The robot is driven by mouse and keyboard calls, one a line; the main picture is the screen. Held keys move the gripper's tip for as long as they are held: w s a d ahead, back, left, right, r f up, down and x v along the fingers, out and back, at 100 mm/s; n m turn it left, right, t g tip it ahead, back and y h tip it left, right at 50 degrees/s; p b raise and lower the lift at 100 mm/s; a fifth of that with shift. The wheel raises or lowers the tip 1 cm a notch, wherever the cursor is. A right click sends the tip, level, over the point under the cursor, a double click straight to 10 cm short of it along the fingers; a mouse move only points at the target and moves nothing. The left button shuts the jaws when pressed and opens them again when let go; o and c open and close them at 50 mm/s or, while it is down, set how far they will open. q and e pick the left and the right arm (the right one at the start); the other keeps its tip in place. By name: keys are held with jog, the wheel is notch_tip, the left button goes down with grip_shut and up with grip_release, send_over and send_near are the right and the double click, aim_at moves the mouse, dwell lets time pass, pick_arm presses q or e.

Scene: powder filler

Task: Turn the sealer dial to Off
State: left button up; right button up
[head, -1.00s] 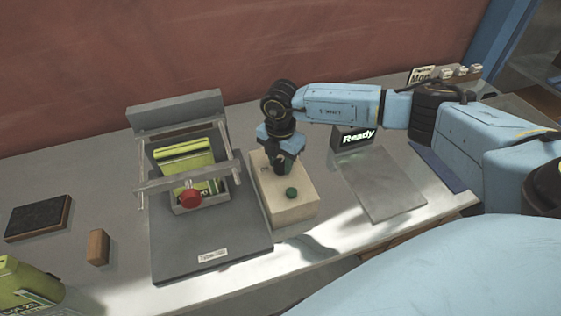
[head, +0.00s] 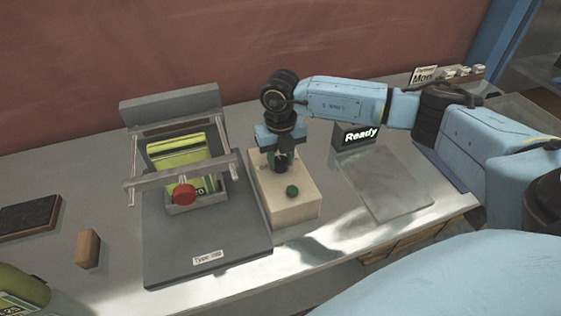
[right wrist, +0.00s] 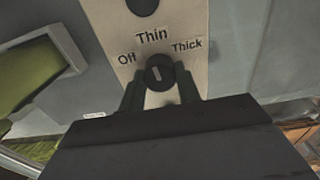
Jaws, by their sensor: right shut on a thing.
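The sealer dial (right wrist: 160,73) is a dark round knob on a pale box (head: 290,203). In the right wrist view, the labels Off, Thin and Thick arc around it, left to right. Its light pointer mark looks roughly aimed at Thin, tilted a little toward Off; the exact setting is hard to tell. My right gripper (right wrist: 161,92) is shut on the dial, with one finger on each side. In the head view my right gripper (head: 284,160) comes down over the far part of the box and hides the dial. My left gripper is not in view.
A green button (head: 292,191) sits on the box's near end. Left of it stands a grey sealer frame (head: 170,105) with a red knob (head: 184,194) and a green bag (head: 185,155). A Ready display (head: 357,135) and flat plate (head: 388,190) lie right.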

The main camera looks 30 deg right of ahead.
aim_at(281, 160)
jog(key=n+b, duration=0.3)
jog(key=n, duration=0.2)
jog(key=shift+w+n, duration=0.1)
jog(key=shift+n, duration=0.2)
jog(key=n+b, duration=0.2)
jog(key=n, duration=0.2)
jog(key=shift+r+n, duration=0.1)
jog(key=shift+n, duration=0.3)
jog(key=shift+b, duration=0.35)
jog(key=o, duration=1)
notch_tip(281, 160, up, 13)
jog(key=shift+r, duration=0.15)
